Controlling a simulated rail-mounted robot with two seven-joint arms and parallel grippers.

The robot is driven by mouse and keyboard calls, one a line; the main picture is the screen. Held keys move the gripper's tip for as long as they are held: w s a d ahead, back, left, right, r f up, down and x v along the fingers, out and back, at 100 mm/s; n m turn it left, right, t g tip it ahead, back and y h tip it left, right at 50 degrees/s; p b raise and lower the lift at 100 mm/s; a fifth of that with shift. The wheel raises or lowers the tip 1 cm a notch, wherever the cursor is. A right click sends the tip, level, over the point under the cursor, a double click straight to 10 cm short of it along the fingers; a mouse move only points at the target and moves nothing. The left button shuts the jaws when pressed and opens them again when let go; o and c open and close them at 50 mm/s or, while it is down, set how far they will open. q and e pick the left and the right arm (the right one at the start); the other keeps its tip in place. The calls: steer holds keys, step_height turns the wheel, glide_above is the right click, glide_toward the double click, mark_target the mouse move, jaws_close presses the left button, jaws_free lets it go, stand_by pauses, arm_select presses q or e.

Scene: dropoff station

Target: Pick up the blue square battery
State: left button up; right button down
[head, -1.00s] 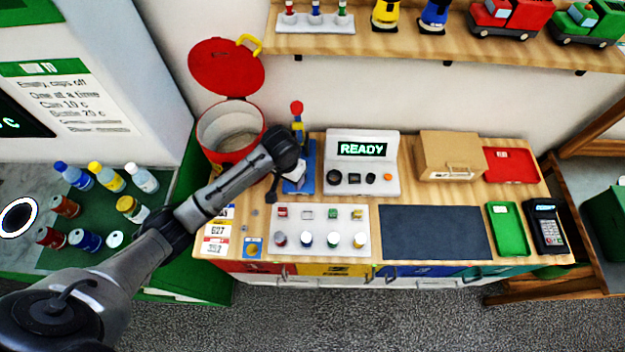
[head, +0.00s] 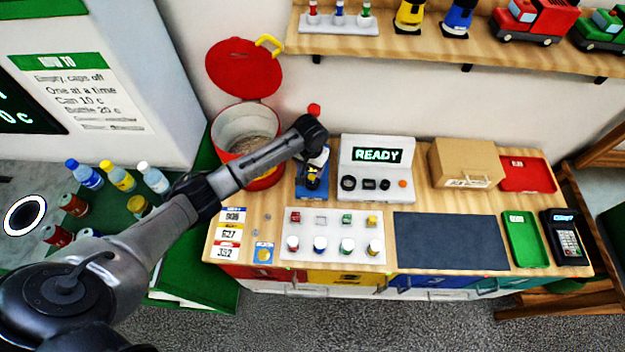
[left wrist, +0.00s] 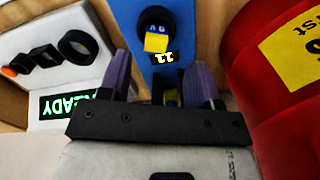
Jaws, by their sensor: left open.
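My left gripper (head: 315,160) is open over the blue stand (head: 302,187) at the back left of the table. In the left wrist view, the gripper (left wrist: 161,64) shows two purple fingers spread apart. Beyond them is the blue board of the stand (left wrist: 138,20), with a black round part and a yellow block (left wrist: 156,42) on it. A dark piece with some yellow shows between the fingers, partly hidden. I cannot pick out a blue square battery for certain. The white battery tray (head: 333,257) has red, green and yellow square pieces in its back row, and a pale spot second from left.
A red pot (head: 262,182) with a raised lid stands left of the blue stand. The white READY device (head: 377,172) is close on its right. A dark mat (head: 450,241) leaves clear room. A shelf (head: 430,48) runs above.

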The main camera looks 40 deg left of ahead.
mark_target(312, 177)
arm_select(q)
steer(key=shift+s+d+f, duration=0.1)
steer(key=shift+d+f, duration=0.05)
steer(key=shift+f, duration=1.25)
steer(key=shift+d+f, duration=0.1)
steer(key=shift+f, duration=1.3)
steer(key=shift+c, duration=0.2)
steer(key=c, duration=1)
steer(key=shift+c, duration=0.2)
steer(key=shift+r, duration=0.15)
